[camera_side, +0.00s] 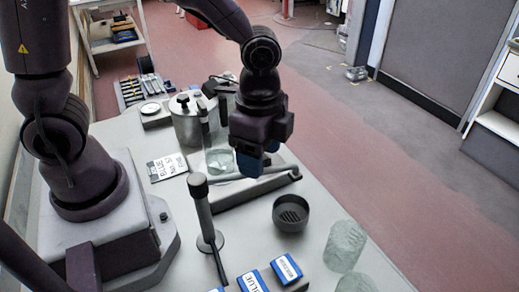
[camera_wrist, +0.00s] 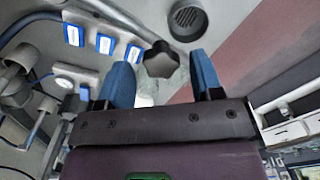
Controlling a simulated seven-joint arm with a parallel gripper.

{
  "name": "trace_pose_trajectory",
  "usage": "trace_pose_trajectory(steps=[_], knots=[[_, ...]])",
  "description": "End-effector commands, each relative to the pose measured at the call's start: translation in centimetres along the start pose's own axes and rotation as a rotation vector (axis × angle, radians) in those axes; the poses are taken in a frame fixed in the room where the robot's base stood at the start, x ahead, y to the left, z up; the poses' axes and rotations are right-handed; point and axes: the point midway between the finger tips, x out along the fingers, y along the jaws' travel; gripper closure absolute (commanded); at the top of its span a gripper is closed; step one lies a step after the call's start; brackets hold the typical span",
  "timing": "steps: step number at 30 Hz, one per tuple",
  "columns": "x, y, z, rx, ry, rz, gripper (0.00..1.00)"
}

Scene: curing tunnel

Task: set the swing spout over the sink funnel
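The sink funnel appears to be the dark round cup with a slotted grate (camera_side: 291,213); it is also at the top of the wrist view (camera_wrist: 187,18). A grey horizontal bar (camera_side: 230,178), which looks like the swing spout, runs behind the funnel, and its right end is beside my gripper, not over the cup. My gripper (camera_side: 252,165) points down at the bar. In the wrist view its blue fingers (camera_wrist: 162,78) are apart, with a dark star-shaped knob (camera_wrist: 160,60) between them and gaps showing on both sides. Contact at the fingertips is hidden.
A dark upright post (camera_side: 204,212) stands left of the funnel. Blue-labelled blocks (camera_side: 252,282) lie at the front, and clear glass jars (camera_side: 344,245) stand at the right. A metal canister (camera_side: 186,120) and a label card (camera_side: 167,167) are behind.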

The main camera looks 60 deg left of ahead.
Motion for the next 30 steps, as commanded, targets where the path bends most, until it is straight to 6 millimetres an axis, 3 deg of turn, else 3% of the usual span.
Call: trace_pose_trajectory(steps=[6,10,21,30], knots=[[-0.1,-0.1,0.1,-0.004,-0.001,0.0,0.4],[-1.2,-0.1,0.1,-0.006,0.001,-0.002,0.4],[-9.1,-0.1,0.0,-0.004,0.004,-0.004,0.4],[-12.7,0.0,0.0,-0.002,0.0,0.0,0.4]])
